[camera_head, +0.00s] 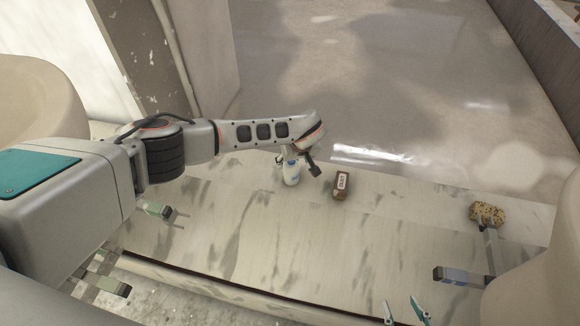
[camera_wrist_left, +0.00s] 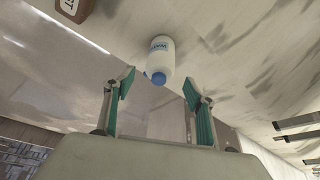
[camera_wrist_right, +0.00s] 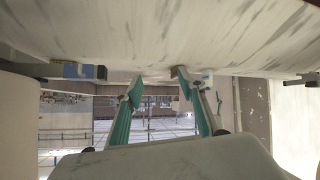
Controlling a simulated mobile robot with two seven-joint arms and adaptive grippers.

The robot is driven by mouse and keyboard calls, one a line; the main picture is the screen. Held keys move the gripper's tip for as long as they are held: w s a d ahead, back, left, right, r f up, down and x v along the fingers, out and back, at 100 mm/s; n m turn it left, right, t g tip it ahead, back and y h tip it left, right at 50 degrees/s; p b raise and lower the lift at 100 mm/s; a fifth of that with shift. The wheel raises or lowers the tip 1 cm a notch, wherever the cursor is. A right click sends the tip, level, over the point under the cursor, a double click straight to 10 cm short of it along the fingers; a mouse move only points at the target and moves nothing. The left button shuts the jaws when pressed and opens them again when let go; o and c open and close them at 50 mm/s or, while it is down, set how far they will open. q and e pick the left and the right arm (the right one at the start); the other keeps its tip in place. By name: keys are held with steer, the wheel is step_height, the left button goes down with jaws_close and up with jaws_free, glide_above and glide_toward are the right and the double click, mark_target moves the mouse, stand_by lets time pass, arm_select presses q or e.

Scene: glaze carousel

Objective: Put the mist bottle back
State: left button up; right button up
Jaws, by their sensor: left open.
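The mist bottle (camera_head: 291,176) is white with blue on it and stands upright on the pale marbled counter (camera_head: 270,235), near its far edge. My left gripper (camera_head: 298,164) is just above and beside it in the head view, partly covering its top. In the left wrist view the bottle (camera_wrist_left: 161,55) lies just ahead of the two spread fingertips (camera_wrist_left: 157,88), blue top towards me, with nothing between the fingers. My right gripper (camera_head: 405,312) is at the bottom edge of the head view. In the right wrist view its fingers (camera_wrist_right: 158,85) are apart and empty.
A brown block with a white label (camera_head: 341,186) stands right of the bottle. A speckled sponge (camera_head: 487,213) is at the right. Metal brackets (camera_head: 465,275) stick out at the right and others (camera_head: 160,211) at the left. The counter's middle is clear.

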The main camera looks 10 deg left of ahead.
arm_select(q)
steer(key=p+v, duration=0.1)
steer(key=v, duration=0.2)
steer(key=shift+s+r+p, duration=0.25)
steer(key=shift+p, duration=0.1)
arm_select(e)
steer(key=shift+s+d+r, duration=0.1)
steer(key=shift+s+d, duration=0.15)
steer(key=shift+d, duration=0.05)
arm_select(q)
steer(key=shift+d+f, duration=0.1)
